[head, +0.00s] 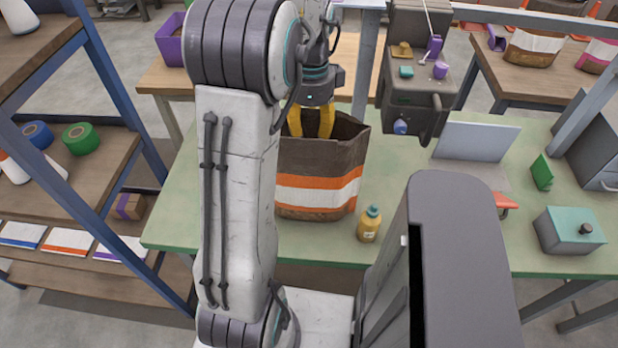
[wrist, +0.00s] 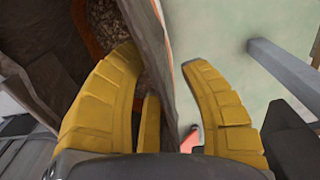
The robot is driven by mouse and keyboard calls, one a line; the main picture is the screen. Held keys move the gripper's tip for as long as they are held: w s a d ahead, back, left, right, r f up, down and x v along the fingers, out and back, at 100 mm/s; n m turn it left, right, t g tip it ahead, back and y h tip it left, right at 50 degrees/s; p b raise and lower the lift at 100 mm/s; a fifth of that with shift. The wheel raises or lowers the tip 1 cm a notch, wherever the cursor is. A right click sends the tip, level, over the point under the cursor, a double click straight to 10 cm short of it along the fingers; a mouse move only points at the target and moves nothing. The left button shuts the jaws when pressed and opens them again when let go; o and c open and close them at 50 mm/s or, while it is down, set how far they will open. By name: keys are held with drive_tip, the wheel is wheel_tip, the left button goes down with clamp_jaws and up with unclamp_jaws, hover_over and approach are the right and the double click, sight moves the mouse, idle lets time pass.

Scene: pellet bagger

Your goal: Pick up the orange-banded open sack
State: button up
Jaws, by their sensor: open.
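The orange-banded open sack (head: 317,188) stands upright on the green table, brown with an orange and a white band. Its open mouth faces up, and its left part is hidden behind my arm. My gripper (head: 311,122) is at the sack's mouth, its yellow fingers pointing down. In the wrist view my gripper (wrist: 165,105) is open, with the brown wall of the sack (wrist: 150,45) running between the fingers. The left finger is on the inner side, over the pellets, and the right finger is outside over the green table. I cannot tell whether either finger touches the wall.
A yellow bottle with a teal cap (head: 369,223) stands right of the sack on the green table (head: 400,180). A dark machine (head: 415,75) rises behind, to the right. A shelf rack (head: 95,75) stands at left. A teal-topped box (head: 568,232) sits at the table's right.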

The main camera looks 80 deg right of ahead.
drive_tip(key=shift+f, duration=1.15)
clamp_jaws()
drive_tip(key=shift+r, duration=0.1)
